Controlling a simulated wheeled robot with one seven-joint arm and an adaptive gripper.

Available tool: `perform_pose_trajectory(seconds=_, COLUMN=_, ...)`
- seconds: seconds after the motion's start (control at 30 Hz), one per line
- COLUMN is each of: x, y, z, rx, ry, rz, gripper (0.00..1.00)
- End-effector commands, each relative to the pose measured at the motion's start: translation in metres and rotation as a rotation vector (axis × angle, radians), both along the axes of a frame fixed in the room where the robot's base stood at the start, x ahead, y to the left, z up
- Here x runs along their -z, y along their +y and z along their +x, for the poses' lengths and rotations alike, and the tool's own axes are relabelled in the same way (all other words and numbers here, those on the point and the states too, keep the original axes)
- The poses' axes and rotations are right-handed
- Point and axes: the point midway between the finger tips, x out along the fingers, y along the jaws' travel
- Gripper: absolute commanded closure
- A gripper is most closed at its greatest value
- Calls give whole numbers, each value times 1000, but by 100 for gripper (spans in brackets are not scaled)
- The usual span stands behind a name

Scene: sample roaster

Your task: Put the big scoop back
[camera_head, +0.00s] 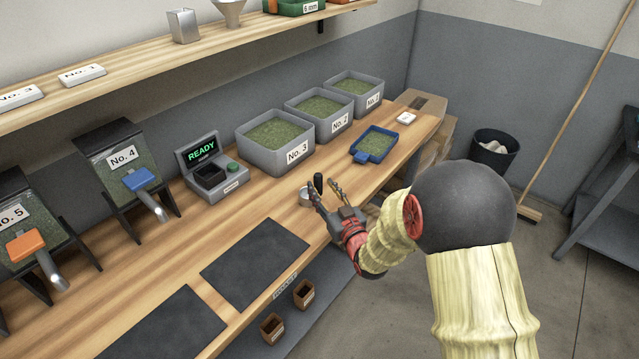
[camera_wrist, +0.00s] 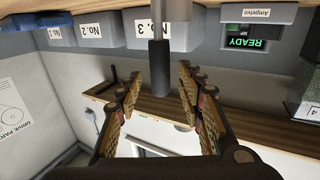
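A small metal cup (camera_head: 305,196) with an upright black handle (camera_head: 318,182) is on the wooden bench, near its front edge; it looks like the big scoop, though no label confirms it. My gripper (camera_head: 324,193) is close to the handle at the bench's front edge. Its fingers (camera_wrist: 157,92) are spread, with visible gaps on both sides of the handle. The wrist view appears upside down.
Grey bins No. 3 (camera_head: 248,147), No. 2 and No. 1 of green beans stand at the back. A blue tray (camera_head: 357,157) of beans sits before them. A READY scale (camera_head: 228,185) is left. Dark mats (camera_head: 212,270) lie in front. A shelf (camera_head: 150,70) runs above.

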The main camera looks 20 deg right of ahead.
Motion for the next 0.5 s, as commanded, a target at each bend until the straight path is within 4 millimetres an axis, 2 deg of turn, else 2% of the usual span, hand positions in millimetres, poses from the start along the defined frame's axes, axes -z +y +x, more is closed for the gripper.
perform_pose_trajectory(seconds=0.1, x=-3, y=-5, z=-26, rx=3, ry=1, rz=1, gripper=62)
perform_pose_trajectory(seconds=0.3, x=-2, y=-11, z=-65, rx=2, ry=0, rz=1, gripper=62)
perform_pose_trajectory(seconds=0.5, x=-1, y=-15, z=-87, rx=1, ry=0, rz=0, gripper=62)
